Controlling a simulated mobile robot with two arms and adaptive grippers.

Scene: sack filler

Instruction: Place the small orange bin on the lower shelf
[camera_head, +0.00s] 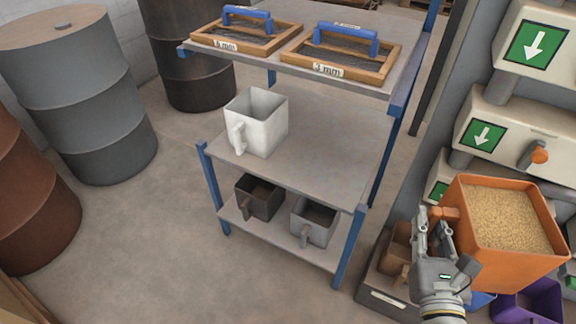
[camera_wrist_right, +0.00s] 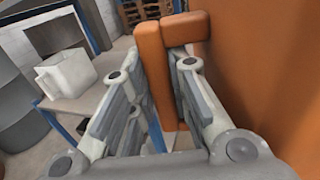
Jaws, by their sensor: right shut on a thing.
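The orange bin (camera_head: 485,255) is filled with tan grain and sits at the right of the head view, held off to the right of the shelf rack. My right gripper (camera_head: 434,222) is shut on the bin's handle, which also shows between the fingers in the right wrist view (camera_wrist_right: 158,75). The bin's orange wall (camera_wrist_right: 265,70) fills the right of that view. The rack's lower shelf (camera_head: 272,232) holds a dark bin (camera_head: 258,203) and a grey bin (camera_head: 313,228). My left gripper is not in view.
The middle shelf (camera_head: 330,150) bears a white bin (camera_head: 258,125) and has bare room to its right. Two sieves with blue handles (camera_head: 345,45) lie on the top shelf. Dispensers with green arrow signs (camera_head: 485,130) stand at right. A purple bin (camera_head: 530,302) is below. Drums (camera_head: 75,90) stand at left.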

